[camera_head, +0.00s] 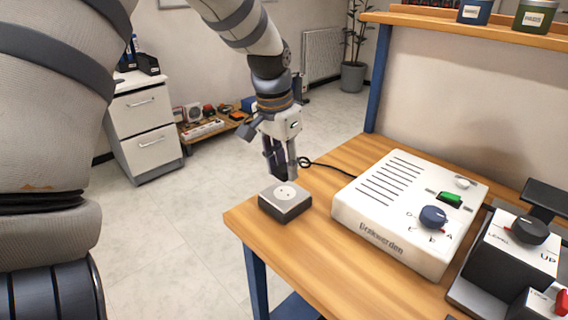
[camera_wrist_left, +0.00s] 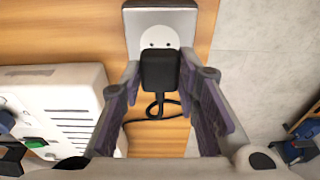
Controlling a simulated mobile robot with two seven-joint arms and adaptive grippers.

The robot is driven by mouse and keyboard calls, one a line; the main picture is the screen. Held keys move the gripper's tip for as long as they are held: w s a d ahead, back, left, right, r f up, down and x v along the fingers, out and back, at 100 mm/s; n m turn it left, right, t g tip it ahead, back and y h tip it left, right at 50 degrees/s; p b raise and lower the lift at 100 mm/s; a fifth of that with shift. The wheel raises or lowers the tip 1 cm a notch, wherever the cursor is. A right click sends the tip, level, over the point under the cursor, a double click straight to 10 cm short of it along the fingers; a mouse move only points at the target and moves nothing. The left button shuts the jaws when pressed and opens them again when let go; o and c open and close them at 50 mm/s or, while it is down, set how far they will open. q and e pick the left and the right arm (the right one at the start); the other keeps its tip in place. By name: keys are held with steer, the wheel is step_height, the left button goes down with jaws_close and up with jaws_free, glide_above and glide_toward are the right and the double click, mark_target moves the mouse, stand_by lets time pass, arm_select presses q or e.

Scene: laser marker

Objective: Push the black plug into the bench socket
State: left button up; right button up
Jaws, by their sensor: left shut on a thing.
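The bench socket (camera_head: 285,202) is a dark box with a grey top and a round white face, near the table's left corner. In the left wrist view its white face (camera_wrist_left: 154,40) shows two small holes beyond the plug. My left gripper (camera_head: 282,172) points down just behind and above the socket. It is shut on the black plug (camera_wrist_left: 160,72), which sits between the fingertips in the wrist view. The plug covers the near part of the socket there; its pins are hidden. A black cable (camera_head: 325,164) runs from the plug towards the white machine. My right gripper is out of view.
The white laser marker box (camera_head: 385,222) with a blue knob and green switch stands right of the socket. A dark control unit (camera_head: 510,255) is at the far right. Bare wooden table (camera_head: 310,245) lies in front. A shelf (camera_head: 450,25) hangs above the back.

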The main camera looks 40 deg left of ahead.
mark_target(284, 180)
arm_select(q)
steer(key=shift+f, duration=2.15)
stand_by(1.2)
steer(key=o, duration=1.2)
steer(key=shift+c, duration=0.2)
steer(key=o, duration=0.5)
steer(key=shift+r, duration=3)
